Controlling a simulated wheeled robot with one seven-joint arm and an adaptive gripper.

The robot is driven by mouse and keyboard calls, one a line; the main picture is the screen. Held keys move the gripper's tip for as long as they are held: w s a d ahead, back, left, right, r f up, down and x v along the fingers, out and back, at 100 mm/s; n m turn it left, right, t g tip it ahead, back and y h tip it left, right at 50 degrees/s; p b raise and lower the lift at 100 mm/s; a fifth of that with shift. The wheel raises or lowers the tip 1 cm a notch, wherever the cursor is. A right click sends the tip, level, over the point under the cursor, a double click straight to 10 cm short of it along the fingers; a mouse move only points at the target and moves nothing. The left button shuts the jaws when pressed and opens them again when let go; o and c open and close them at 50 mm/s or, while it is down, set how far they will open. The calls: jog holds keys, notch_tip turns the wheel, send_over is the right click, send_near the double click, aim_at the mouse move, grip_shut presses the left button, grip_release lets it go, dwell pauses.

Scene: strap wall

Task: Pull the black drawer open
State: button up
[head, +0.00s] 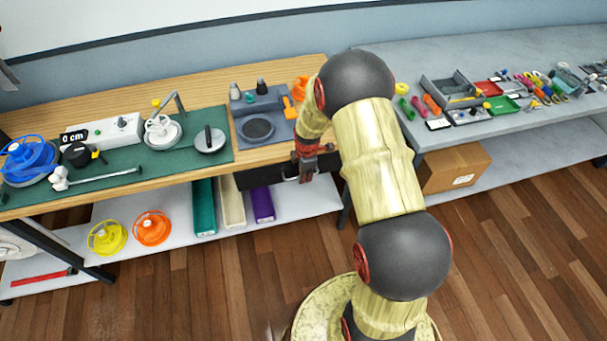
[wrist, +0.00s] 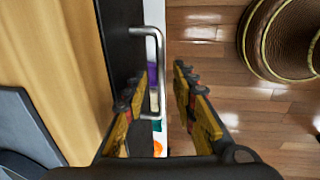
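The black drawer (head: 262,174) sits under the front edge of the wooden bench in the head view. Its dark front (wrist: 124,45) runs down the left-centre of the wrist view. A silver bar handle (wrist: 161,62) stands out from that front. My gripper (head: 306,168) is at the right part of the drawer front and hides some of it. In the wrist view my gripper (wrist: 158,78) is open, with one finger on each side of the handle bar. A gap shows between the bar and the right finger. I cannot tell whether the left finger touches the handle.
The wooden bench top (head: 190,93) carries a green mat with several tools and a grey tray (head: 262,105). A lower shelf (head: 180,250) holds coloured bins and two wheels. A grey table (head: 480,60) stands at the right. The wooden floor before the drawer is clear left of my base.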

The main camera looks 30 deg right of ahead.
jog(key=shift+c, duration=1.2)
jog(key=c, duration=0.4)
grip_shut()
